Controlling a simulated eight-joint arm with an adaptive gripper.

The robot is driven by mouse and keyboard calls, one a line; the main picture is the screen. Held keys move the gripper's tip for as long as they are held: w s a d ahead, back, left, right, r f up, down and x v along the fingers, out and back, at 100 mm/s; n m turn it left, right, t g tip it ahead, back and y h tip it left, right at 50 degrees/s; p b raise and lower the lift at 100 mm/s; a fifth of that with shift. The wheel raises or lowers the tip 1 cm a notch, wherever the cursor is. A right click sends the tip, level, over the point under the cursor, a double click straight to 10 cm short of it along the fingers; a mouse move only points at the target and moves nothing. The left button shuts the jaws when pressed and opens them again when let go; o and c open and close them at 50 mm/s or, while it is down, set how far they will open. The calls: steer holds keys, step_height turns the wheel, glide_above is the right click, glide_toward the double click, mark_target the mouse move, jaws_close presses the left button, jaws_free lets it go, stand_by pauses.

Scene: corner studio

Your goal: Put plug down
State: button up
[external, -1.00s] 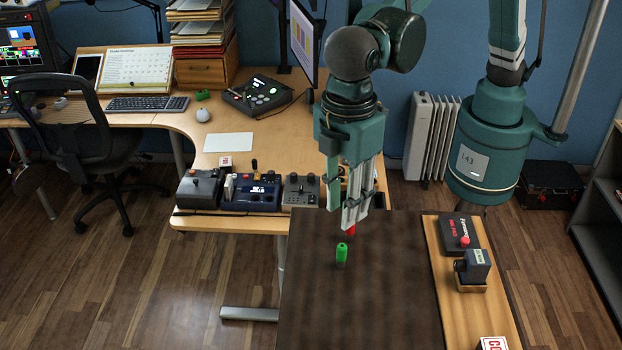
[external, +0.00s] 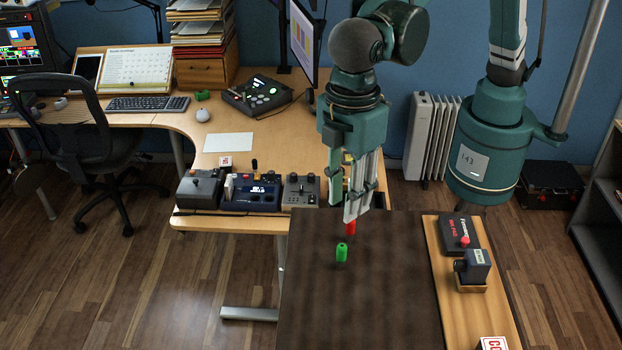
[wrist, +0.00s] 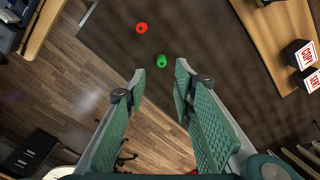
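A red plug (external: 351,227) stands on the dark tabletop (external: 370,300) near its far edge. A green plug (external: 342,252) stands just nearer the camera. My gripper (external: 353,214) is above and partly in front of the red plug in the external view, hiding its top. In the wrist view, my gripper (wrist: 160,69) has its fingers apart with nothing held between them. There the red plug (wrist: 141,27) and the green plug (wrist: 162,61) both lie beyond the fingertips, apart from each other.
A wooden strip (external: 450,300) along the right side of the table holds a dark box with a red knob (external: 464,240) and a small dark device (external: 474,264). Behind, a desk (external: 235,160) carries control boxes (external: 250,192). The dark tabletop's near part is clear.

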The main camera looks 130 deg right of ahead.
steer(key=s+d+r+t, duration=0.15)
steer(key=s+r, duration=0.25)
steer(key=s, duration=0.4)
steer(key=s+d+r+t, duration=0.1)
steer(key=s+d+r, duration=0.2)
steer(key=s, duration=0.6)
steer(key=s+d+r+t, duration=0.1)
steer(key=s+d+r, duration=0.25)
steer(key=s, duration=0.45)
steer(key=s+d+f+t, duration=0.1)
steer(key=s+f, duration=0.2)
steer(key=s, duration=0.5)
steer(key=s+d+f+t, duration=0.1)
steer(key=s+f, duration=0.2)
steer(key=s, duration=0.6)
steer(key=s+d+f+t, duration=0.1)
steer(key=s+f, duration=0.2)
steer(key=s, duration=0.6)
steer(key=shift+s+d, duration=0.2)
steer(key=shift+d, duration=0.05)
steer(key=shift+t, duration=0.25)
